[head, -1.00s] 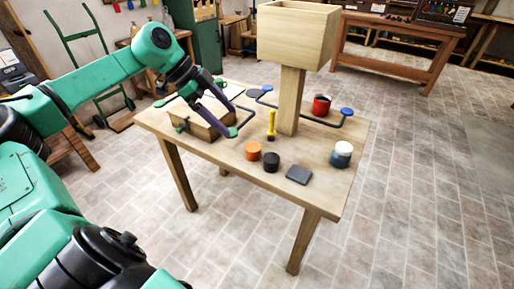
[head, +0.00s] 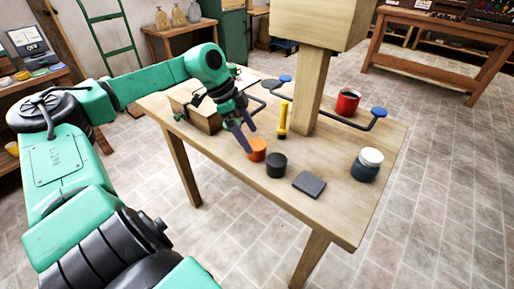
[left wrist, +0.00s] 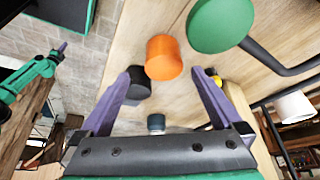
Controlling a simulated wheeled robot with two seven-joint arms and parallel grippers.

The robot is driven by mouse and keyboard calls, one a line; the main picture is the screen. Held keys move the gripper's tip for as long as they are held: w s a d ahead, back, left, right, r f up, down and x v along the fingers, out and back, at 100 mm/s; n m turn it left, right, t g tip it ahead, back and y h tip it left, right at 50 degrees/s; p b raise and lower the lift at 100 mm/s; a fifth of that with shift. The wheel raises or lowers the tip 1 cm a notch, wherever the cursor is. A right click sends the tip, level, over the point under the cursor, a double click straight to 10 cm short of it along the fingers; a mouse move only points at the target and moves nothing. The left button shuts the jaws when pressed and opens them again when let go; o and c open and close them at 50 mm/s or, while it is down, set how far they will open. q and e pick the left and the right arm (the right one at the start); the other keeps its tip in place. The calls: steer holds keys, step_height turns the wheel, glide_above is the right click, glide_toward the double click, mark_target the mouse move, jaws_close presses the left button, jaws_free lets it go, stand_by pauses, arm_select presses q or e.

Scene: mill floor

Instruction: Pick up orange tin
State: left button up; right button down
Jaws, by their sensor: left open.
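The orange tin (head: 258,150) stands on the wooden table, left of a black tin (head: 276,165). My left gripper (head: 249,138) is open and empty, with its purple fingers pointing down beside the orange tin. In the left wrist view the orange tin (left wrist: 163,57) appears just past the fingertips, between their lines and close to them. I cannot tell whether a finger touches it. The black tin (left wrist: 138,84) is farther off, partly behind the left finger. A green and purple part at the left edge of that view looks like my right gripper (left wrist: 58,50); its jaws are unclear.
A yellow-handled tool (head: 283,118) stands near the orange tin, before the wooden post (head: 308,85). A dark flat block (head: 309,184), a white-lidded jar (head: 367,165) and a red mug (head: 347,103) are to the right. A wooden box (head: 196,112) is left of the gripper. A green disc (left wrist: 221,24) shows close by.

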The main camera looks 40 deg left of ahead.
mark_target(255, 144)
arm_select(q)
steer(key=x, duration=0.5)
steer(key=shift+w+a+f+b, duration=0.15)
steer(key=shift+a+f+b, duration=0.05)
steer(key=shift+f+b, duration=0.1)
steer(key=shift+w+d+f, duration=0.1)
steer(key=shift+w+f, duration=0.05)
steer(key=c, duration=1.5)
step_height(255, 144, up, 18)
steer(key=shift+r+p, duration=0.1)
steer(key=shift+p, duration=0.2)
